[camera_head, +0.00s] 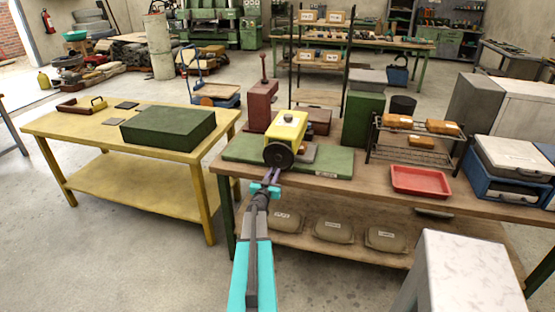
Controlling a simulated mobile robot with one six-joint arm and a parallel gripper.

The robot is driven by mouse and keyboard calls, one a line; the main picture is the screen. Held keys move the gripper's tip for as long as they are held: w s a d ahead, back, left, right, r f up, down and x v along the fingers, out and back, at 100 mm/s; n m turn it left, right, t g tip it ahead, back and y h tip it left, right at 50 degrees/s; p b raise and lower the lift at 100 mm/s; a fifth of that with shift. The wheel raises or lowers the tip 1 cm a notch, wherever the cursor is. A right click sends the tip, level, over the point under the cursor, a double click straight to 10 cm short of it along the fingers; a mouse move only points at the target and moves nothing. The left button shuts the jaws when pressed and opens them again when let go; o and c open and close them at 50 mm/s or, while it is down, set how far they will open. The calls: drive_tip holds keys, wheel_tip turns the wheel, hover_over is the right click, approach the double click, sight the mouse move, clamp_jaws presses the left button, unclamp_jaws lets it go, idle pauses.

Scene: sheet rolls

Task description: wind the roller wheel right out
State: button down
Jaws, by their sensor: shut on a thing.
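The sheet roll machine has a yellow body (289,128) and stands on a green base plate (235,150) on the wooden workbench. Its dark round roller wheel (278,154) faces me at the front of the body. My gripper (272,174) is just below the wheel, at its lower edge, at the end of my teal and grey arm. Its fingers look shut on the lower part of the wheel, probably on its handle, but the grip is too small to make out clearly.
A yellow table (70,127) with a dark green box (168,125) stands to the left. A red tray (420,180), a wire rack (385,150) and a blue case (500,173) are to the right on the bench. Labelled sacks (333,230) lie on the lower shelf.

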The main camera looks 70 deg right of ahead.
sight(266, 159)
drive_tip(key=shift+w+f, duration=0.15)
drive_tip(key=shift+f, duration=0.05)
drive_tip(key=shift+w+r+p, duration=0.25)
drive_tip(key=shift+w+p, duration=0.2)
drive_tip(key=shift+w, duration=0.05)
drive_tip(key=shift+w+r+p, duration=0.2)
drive_tip(key=shift+w+p, duration=0.2)
drive_tip(key=shift+w, duration=0.05)
drive_tip(key=shift+d+r, duration=0.1)
drive_tip(key=shift+w+r+p, duration=0.25)
drive_tip(key=shift+r+p, duration=0.1)
drive_tip(key=shift+p, duration=0.1)
drive_tip(key=shift+w+r+p, duration=0.45)
drive_tip(key=shift+w+p, duration=0.05)
drive_tip(key=shift+p, duration=0.05)
drive_tip(key=shift+w+r+p, duration=0.2)
drive_tip(key=shift+r+p, duration=0.25)
drive_tip(key=shift+w+r+p, duration=0.2)
drive_tip(key=shift+r+p, duration=0.2)
drive_tip(key=shift+r, duration=0.05)
drive_tip(key=shift+a, duration=0.2)
drive_tip(key=shift+r, duration=0.1)
